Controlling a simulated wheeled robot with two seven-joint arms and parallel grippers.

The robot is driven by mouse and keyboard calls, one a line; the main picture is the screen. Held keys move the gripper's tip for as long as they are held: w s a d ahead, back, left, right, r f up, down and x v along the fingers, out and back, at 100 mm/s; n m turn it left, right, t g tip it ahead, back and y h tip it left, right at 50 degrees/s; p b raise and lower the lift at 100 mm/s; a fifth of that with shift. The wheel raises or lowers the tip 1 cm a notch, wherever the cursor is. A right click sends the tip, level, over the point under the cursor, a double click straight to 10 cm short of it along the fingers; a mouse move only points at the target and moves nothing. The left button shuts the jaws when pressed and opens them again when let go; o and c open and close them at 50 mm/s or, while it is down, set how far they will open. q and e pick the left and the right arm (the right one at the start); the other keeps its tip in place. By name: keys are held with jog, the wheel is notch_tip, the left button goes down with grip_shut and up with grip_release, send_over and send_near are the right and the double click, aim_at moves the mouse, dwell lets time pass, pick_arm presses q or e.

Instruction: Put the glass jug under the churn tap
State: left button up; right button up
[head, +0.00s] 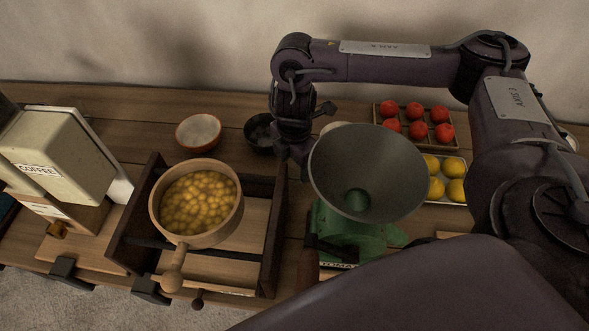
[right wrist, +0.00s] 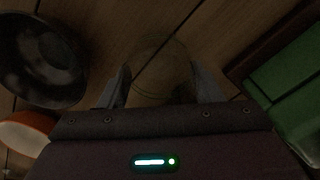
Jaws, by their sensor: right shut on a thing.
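My right gripper (head: 285,156) points down over the counter, between the wooden frame and the green mill. In the right wrist view its fingers (right wrist: 161,88) are shut on a faint clear round thing, the glass jug (right wrist: 160,62). Only its pale circular outline shows there, against dark wood. In the head view I cannot make the jug out. Whether it touches the counter I cannot tell. No churn or churn tap can be made out for certain. My left gripper is not in view.
A green mill (head: 345,235) with a wide grey hopper (head: 340,150) stands close right of the gripper. A wooden frame (head: 273,235) holds a pan of yellow fruit (head: 200,205) on the left. A dark bowl (right wrist: 40,60) and an orange-white bowl (head: 199,131) sit behind.

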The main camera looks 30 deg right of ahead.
jog(key=shift+f, duration=1)
jog(key=shift+f, duration=0.1)
jog(key=o, duration=1.1)
jog(key=shift+c, duration=0.2)
